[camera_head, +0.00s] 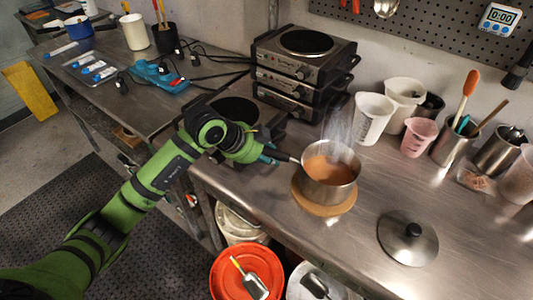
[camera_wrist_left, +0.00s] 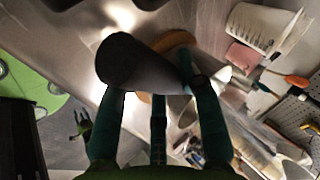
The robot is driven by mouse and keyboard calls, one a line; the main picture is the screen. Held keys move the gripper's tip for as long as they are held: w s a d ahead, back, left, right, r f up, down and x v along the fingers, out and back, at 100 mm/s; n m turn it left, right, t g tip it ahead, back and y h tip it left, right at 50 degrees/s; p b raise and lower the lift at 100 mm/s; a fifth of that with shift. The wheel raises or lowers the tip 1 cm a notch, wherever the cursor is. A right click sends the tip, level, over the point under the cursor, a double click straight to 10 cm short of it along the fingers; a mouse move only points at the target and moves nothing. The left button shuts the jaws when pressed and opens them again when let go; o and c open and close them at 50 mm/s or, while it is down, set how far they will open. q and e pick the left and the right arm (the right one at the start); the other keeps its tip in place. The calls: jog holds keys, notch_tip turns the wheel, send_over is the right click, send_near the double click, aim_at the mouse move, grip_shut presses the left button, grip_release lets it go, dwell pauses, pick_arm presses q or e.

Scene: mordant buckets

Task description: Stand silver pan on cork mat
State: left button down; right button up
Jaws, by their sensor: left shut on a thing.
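The silver pan (camera_head: 345,178) is upright with brown-orange liquid inside and steam rising from it. It is over the round cork mat (camera_head: 325,208), whose front rim shows below it. I cannot tell whether the pan's base touches the mat. My left gripper (camera_head: 270,154) is shut on the pan's dark handle at the pan's left. In the left wrist view the dark handle (camera_wrist_left: 135,62) lies between the teal fingers and hides most of the pan; part of the cork mat (camera_wrist_left: 175,39) shows behind. My right gripper is not in view.
A silver lid (camera_head: 408,240) lies to the right on the steel bench. White tubs (camera_head: 373,118), a pink cup (camera_head: 418,137) and tool pots stand behind. Stacked hotplates (camera_head: 303,75) are at the back. Buckets, one with an orange lid (camera_head: 230,275), stand below the front edge.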

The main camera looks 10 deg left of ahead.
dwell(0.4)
pick_arm(q)
jog(key=c, duration=0.8)
grip_release()
jog(key=shift+s, duration=0.1)
jog(key=shift+f, duration=0.25)
jog(key=v, duration=1.2)
jog(key=shift+s+r, duration=0.1)
jog(key=shift+r, duration=0.1)
